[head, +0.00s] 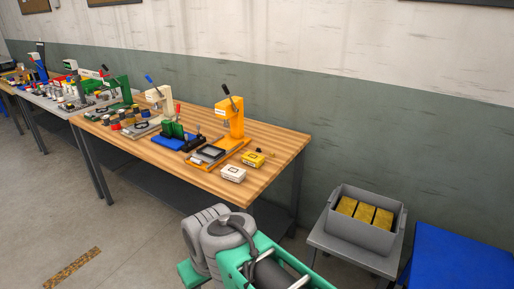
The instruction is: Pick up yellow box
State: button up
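A small yellow box (253,160) with a dark mark on its top lies near the right end of the wooden workbench (283,145). It sits just behind and to the right of a similar white box (233,174), and right of the orange hand press (232,118). No gripper fingers show in the head view. Only grey and green parts of my own body show at the bottom, well in front of the bench.
A grey bin (345,235) with several yellow-gold blocks (365,212) stands on a grey stand at the right, beside a blue surface (460,262). Other presses, including a cream one (158,97), fill the bench leftward. Floor at lower left is open, with a worn yellow strip (71,269).

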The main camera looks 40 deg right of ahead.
aim_at(251, 158)
jog(key=z, duration=0.55)
jog(key=i, duration=0.9)
jog(key=z, duration=0.75)
